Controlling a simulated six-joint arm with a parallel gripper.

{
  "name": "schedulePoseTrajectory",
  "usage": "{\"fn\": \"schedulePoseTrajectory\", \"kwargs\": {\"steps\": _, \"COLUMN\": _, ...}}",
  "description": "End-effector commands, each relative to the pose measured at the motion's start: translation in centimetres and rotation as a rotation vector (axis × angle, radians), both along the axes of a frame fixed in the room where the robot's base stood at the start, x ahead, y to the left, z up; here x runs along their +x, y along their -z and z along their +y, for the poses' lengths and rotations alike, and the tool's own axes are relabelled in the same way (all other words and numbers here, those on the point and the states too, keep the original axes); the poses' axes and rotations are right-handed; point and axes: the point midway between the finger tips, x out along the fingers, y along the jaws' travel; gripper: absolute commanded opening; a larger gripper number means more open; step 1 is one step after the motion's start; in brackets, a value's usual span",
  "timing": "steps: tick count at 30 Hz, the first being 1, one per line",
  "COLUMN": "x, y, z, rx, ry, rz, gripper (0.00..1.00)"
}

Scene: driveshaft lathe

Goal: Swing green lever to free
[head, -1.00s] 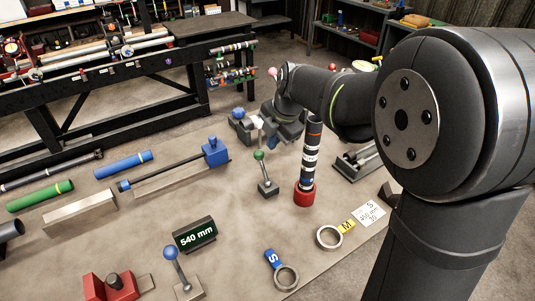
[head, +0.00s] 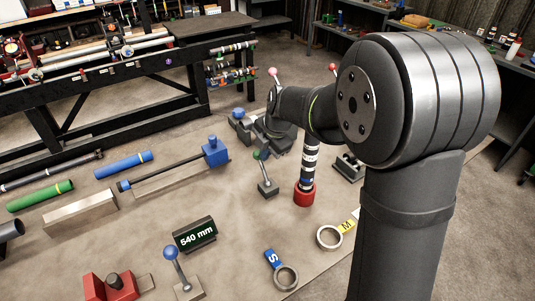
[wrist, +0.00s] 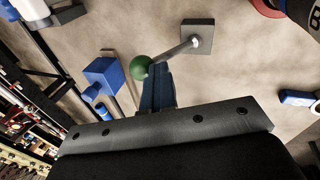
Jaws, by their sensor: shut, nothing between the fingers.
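The green lever has a green ball knob on a thin metal rod rising from a small grey base (head: 268,188). In the head view its rod leans slightly left, and the knob (head: 260,156) is partly covered by my gripper. In the wrist view the green knob (wrist: 140,67) is at the centre, with the rod running up right to the square base (wrist: 198,36). My gripper (wrist: 158,72) is shut and empty, its fingertips right beside the knob and close under the rod. I cannot tell whether they touch it.
A striped shaft stands in a red holder (head: 304,194) just right of the lever. A blue-ended clamp (head: 214,151) is to the left. A 540 mm sign (head: 195,236), a blue-knobbed lever (head: 172,256) and two rings are nearer.

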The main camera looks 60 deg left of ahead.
Motion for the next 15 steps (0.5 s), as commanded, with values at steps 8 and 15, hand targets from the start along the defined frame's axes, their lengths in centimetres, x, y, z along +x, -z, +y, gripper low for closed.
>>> {"fn": "schedulePoseTrajectory", "kwargs": {"steps": 8, "x": -0.19, "y": 0.14, "z": 1.02, "rx": 0.01, "ry": 0.0, "rz": -0.001, "gripper": 0.0}}
{"fn": "schedulePoseTrajectory", "kwargs": {"steps": 15, "x": -0.2, "y": -0.78, "z": 0.97, "rx": 0.014, "ry": 0.0, "rz": 0.001, "gripper": 0.0}}
